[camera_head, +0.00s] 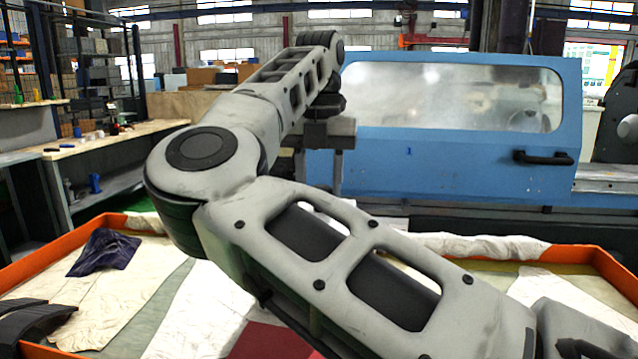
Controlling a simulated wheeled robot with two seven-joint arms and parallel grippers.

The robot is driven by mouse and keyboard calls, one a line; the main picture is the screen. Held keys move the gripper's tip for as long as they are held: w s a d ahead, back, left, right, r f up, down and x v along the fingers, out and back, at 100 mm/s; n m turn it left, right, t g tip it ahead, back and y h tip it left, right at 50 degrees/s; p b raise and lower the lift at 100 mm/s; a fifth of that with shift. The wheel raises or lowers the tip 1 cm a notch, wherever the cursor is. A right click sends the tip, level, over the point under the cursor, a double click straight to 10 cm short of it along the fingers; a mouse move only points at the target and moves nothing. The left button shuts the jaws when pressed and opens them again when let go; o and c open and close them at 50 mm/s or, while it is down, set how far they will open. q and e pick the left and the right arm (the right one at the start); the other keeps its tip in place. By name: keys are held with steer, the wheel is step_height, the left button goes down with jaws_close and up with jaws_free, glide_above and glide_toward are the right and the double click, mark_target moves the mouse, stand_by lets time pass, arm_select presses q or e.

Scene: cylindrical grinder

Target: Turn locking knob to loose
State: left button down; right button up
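My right arm comes in from the lower right, bends at a large elbow on the left and reaches up to a wrist near the top middle. The fingertips of my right gripper cannot be made out there. I cannot pick out the locking knob; the arm covers part of the machine's left side. The blue grinder door (455,165) has a cloudy window (450,95) and a black handle (543,157). My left gripper is not seen.
An orange-rimmed tray (35,265) with pale cloths (130,300) and a dark blue cloth (103,252) lies in front of the machine. Black items (35,322) lie at its lower left. A wooden workbench (105,140) stands at the left.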

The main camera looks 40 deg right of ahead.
steer(key=n+b, duration=0.1)
steer(key=n, duration=0.3)
steer(key=shift+n, duration=0.3)
steer(key=n+b, duration=0.1)
steer(key=n, duration=0.3)
steer(key=shift+n, duration=0.3)
steer(key=n, duration=0.2)
steer(key=shift+n+b, duration=0.3)
steer(key=shift+b, duration=0.1)
steer(key=n, duration=0.2)
steer(key=shift+d+n+b, duration=0.1)
steer(key=shift+n+b, duration=0.2)
steer(key=shift+b, duration=0.05)
steer(key=n, duration=0.2)
steer(key=shift+n+b, duration=0.35)
steer(key=shift+n, duration=0.05)
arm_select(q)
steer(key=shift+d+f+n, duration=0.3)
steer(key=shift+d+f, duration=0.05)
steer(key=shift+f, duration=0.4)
arm_select(e)
steer(key=shift+n, duration=0.5)
steer(key=o, duration=1)
